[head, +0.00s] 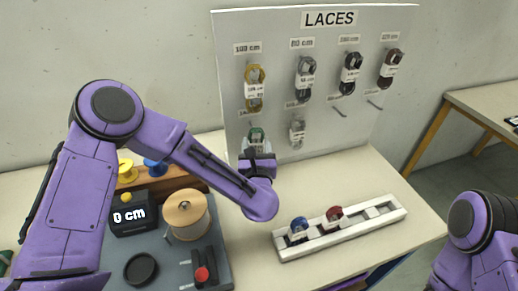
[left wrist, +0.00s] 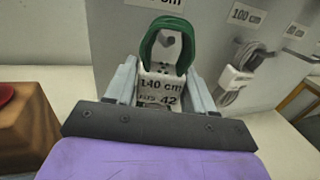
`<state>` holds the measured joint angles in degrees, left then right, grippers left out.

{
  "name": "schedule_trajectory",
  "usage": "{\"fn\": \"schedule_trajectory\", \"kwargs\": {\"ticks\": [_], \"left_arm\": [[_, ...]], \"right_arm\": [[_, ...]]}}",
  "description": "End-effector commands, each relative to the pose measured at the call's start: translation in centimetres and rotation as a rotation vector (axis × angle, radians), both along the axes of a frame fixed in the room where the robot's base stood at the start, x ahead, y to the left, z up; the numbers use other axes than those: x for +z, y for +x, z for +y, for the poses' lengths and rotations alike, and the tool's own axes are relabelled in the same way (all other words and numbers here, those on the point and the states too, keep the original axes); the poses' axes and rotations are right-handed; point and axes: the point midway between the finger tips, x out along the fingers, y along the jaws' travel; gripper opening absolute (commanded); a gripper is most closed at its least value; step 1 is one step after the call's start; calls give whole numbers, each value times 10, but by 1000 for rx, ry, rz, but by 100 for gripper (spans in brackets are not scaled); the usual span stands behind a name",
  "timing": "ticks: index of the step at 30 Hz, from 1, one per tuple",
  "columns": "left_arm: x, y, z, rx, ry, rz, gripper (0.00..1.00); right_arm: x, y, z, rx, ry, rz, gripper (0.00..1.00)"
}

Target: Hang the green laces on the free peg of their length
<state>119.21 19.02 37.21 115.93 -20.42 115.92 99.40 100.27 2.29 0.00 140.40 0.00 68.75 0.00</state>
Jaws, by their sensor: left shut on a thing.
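The green laces (head: 256,135) are a looped bundle with a white card. In the left wrist view the green loop (left wrist: 168,38) stands upright above the card, which reads 140 cm, pairs 42. My left gripper (head: 257,160) is shut on this card, close in front of the lower left of the lace board (head: 228,70). A peg behind the bundle is hidden, so I cannot tell whether the loop is on one. Two bare pegs (head: 340,111) show in the lower row at right. My right gripper is out of view.
Yellow (head: 254,75), grey (head: 306,66), black and brown laces hang in the upper row. Grey laces (head: 297,132) hang just right of the green ones. A white rack (head: 370,225) holds blue and red laces. A spool (head: 187,215) stands at left.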

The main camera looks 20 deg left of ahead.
Motion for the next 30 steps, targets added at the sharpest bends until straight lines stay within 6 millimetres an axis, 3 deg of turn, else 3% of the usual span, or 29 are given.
{"fn": "schedule_trajectory", "kwargs": {"ticks": [6,12,30], "left_arm": [[0,13,9,1,1,0,25],[-11,21,15,1,-1,0,25],[-9,23,15,-1,1,0,25]], "right_arm": [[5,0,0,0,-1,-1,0],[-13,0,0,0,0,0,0],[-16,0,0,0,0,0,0]]}}
